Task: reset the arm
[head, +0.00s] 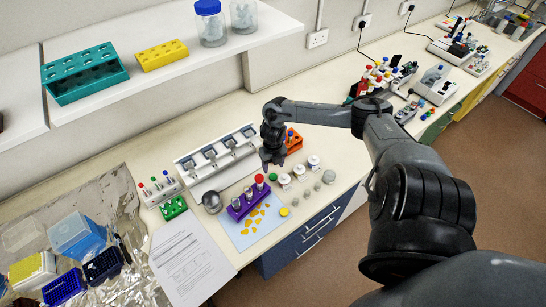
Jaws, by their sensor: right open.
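My right arm reaches in from the right side of the head view. Its dark gripper (273,163) points down above the bench, in front of an orange rack (293,141) and behind the purple tube rack (244,202). The fingers are small and dark. I see nothing held between them. My left gripper is not in view.
A white multi-slot device (217,160) stands left of the gripper. A metal bowl (212,202), green rack (173,207) and paper sheet (191,262) lie further left. A shelf (170,62) hangs above the bench. Red-capped bottles (376,78) crowd the bench behind my arm.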

